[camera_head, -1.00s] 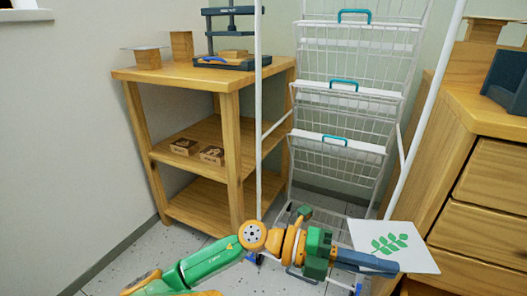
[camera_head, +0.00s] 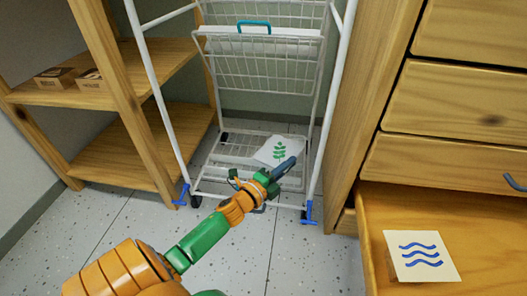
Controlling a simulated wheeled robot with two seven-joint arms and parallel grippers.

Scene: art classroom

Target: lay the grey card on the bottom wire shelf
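The pale grey card (camera_head: 270,150) bears a green leaf print and is over the bottom wire shelf of the white rack, towards its right side. My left gripper (camera_head: 284,168) reaches in from the front, its dark blue fingers shut on the card's near right edge. The bottom wire shelf (camera_head: 232,150) lies low, near the floor, and my gripper hides part of its front. I cannot tell whether the card touches the wires. My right gripper is not in view.
White rack posts (camera_head: 160,95) with blue-braked castors (camera_head: 309,212) stand on both sides of my arm. A wooden shelf unit (camera_head: 150,150) is left; an open drawer (camera_head: 480,215) with a blue-wave card (camera_head: 421,256) is at right.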

